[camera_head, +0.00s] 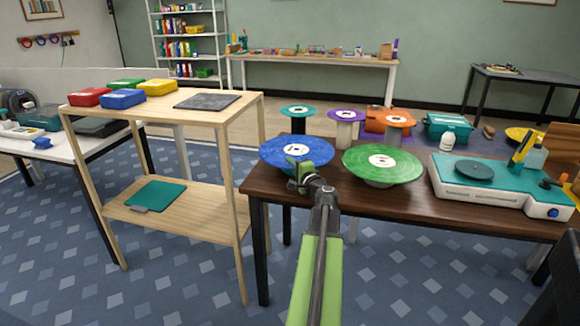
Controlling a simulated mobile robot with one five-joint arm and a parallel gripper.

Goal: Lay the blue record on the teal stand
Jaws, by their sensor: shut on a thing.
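The blue record (278,152), with a white centre label, is over the left end of the dark wooden table. My gripper (299,170) is shut on its near edge. The record looks roughly level; I cannot tell whether anything under it touches it. The teal stand (287,110) is behind it, near the table's back left, with a flat teal top, a pale centre and a dark post. The lower post is partly hidden by the blue record.
A green record (360,170) on a support is right of the blue one. A purple stand (335,115) and an orange stand (382,118) stand beside the teal one. A teal-and-white turntable (450,190) fills the right side. A wooden shelf unit (220,122) stands left.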

